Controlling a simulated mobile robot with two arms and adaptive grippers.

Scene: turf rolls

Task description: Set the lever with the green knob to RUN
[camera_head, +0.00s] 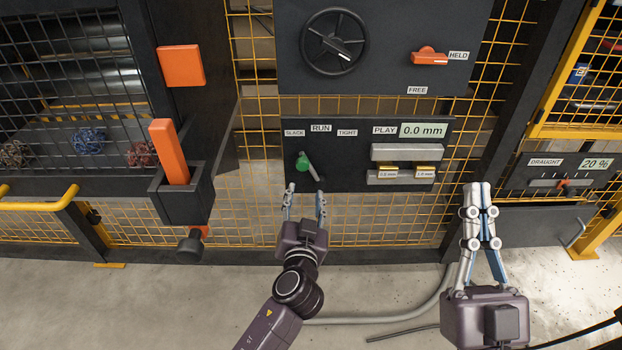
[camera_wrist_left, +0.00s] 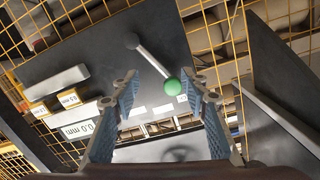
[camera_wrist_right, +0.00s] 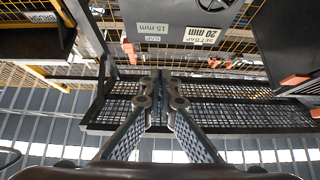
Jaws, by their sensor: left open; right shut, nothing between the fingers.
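The lever with the green knob (camera_head: 303,161) is on the dark panel (camera_head: 360,140) below the SLACK, RUN and TIGHT labels. Its green knob is at the upper left, toward SLACK, and its light arm slants down to the right. My left gripper (camera_head: 305,191) is open just below the lever. In the left wrist view the green knob (camera_wrist_left: 172,86) shows between and beyond the two open fingers, apart from them as far as I can tell. My right gripper (camera_head: 479,187) is shut and empty, in front of the mesh right of the panel.
A dark handwheel (camera_head: 334,42) and an orange HELD/FREE handle (camera_head: 429,56) are on the panel above. The PLAY display (camera_head: 423,130) reads 0.0 mm. An orange handle (camera_head: 170,151) stands in a dark bracket on the left. A DRAUGHT panel (camera_head: 560,175) is at right.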

